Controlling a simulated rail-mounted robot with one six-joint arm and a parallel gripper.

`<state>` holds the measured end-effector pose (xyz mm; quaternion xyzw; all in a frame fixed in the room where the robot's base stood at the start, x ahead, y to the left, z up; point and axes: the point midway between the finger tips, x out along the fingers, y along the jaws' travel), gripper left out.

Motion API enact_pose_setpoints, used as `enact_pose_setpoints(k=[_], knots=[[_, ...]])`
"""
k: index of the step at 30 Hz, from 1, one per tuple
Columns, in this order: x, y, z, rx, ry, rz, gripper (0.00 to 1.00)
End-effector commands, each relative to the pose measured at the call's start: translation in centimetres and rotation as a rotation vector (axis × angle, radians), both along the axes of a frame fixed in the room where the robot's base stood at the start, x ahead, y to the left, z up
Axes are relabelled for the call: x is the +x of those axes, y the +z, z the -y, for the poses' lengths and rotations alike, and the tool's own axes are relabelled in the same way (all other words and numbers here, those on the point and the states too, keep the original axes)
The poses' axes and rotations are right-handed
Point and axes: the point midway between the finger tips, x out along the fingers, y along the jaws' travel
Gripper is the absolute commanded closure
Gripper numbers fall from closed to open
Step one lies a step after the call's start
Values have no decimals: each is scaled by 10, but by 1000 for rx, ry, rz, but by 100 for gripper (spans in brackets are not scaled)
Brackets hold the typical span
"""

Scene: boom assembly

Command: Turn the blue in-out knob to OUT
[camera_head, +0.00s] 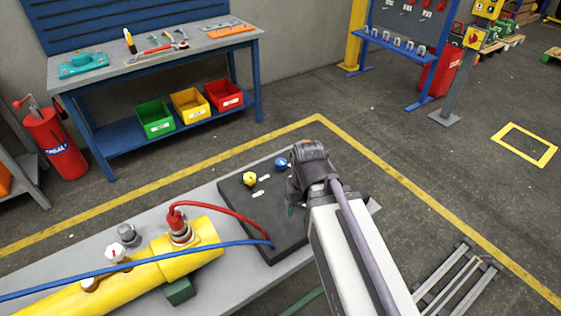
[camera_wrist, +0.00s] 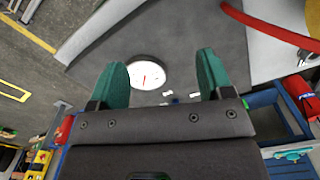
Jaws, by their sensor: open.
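The blue knob (camera_head: 281,163) stands near the far edge of a dark panel (camera_head: 249,220), close to a yellow knob (camera_head: 250,179). Small white labels lie by the knobs, too small to read. I cannot tell which way the blue knob points. My gripper (camera_head: 291,208) is over the panel's right part, on the near side of the blue knob and apart from it. In the wrist view my gripper (camera_wrist: 163,62) has its two teal fingers wide apart with nothing held. A white round gauge (camera_wrist: 147,75) with a red needle shows between them. The blue knob is not clear there.
A yellow cylinder (camera_head: 200,236) with a red hose (camera_head: 235,211) lies left of the panel on a grey bench (camera_head: 205,195). A blue hose (camera_head: 130,263) crosses in front. A blue workbench (camera_head: 150,70) stands behind.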

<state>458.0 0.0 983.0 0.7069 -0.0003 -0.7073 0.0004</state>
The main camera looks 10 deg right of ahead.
Motion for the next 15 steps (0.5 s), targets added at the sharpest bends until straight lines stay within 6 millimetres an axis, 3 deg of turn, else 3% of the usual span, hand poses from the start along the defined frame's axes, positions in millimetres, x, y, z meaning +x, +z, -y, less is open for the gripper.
enact_pose_setpoints(k=[2,4,5,9,12,14,15], knots=[[8,0,0,0,0,0,27],[46,0,0,0,-1,0,27],[71,0,0,0,-6,1,27],[214,0,0,1,-135,0,27],[283,0,0,1,-266,0,27],[299,0,0,1,-341,0,27],[294,0,0,1,-378,0,27]])
